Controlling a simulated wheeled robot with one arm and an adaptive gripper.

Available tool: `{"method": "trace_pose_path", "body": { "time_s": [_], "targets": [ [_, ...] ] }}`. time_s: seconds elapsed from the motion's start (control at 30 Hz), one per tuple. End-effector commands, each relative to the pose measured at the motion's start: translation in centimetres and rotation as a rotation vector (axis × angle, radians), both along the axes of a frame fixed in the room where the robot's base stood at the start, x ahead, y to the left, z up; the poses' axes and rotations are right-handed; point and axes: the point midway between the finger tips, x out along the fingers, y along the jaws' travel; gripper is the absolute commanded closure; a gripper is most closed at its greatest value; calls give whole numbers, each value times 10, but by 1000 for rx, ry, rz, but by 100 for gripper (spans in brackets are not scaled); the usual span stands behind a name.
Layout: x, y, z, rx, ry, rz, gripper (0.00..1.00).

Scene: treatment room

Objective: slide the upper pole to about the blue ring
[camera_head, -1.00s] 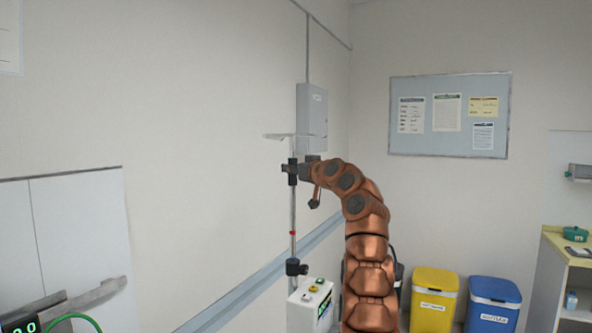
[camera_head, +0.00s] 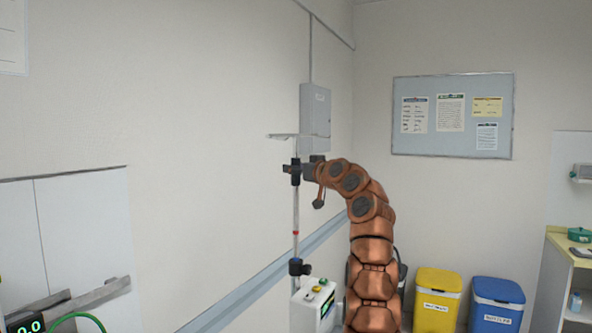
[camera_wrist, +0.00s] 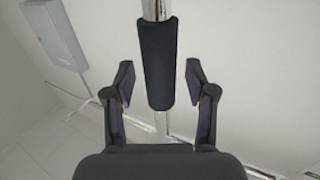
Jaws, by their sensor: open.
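The upper pole (camera_head: 296,208) stands upright with a crossbar on top. A dark sleeve on it (camera_wrist: 158,65) shows in the wrist view, with shiny metal above and below. My gripper (camera_wrist: 160,80) is open, one finger on each side of the sleeve, with gaps visible on both sides. In the head view my gripper (camera_head: 305,171) is at the dark part of the pole just below the crossbar. A red ring (camera_head: 295,233) shows lower on the pole, above a dark clamp (camera_head: 298,267). I cannot make out a blue ring.
A white box with coloured buttons (camera_head: 312,300) is beside the pole's lower part. A grey wall cabinet (camera_head: 315,110) is behind the crossbar. A yellow bin (camera_head: 437,300) and a blue bin (camera_head: 496,303) stand to the right.

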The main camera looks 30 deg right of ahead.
Motion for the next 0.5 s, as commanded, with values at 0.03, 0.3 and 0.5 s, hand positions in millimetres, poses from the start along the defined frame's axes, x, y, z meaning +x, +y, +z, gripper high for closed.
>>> {"method": "trace_pose_path", "body": {
  "time_s": [0.03,0.3,0.5],
  "targets": [
    [-1,-1,-1,1,1,0,44],
    [-16,-1,0,-2,-1,-2,44],
    [-30,-3,-2,-1,2,-4,44]
  ]
}}
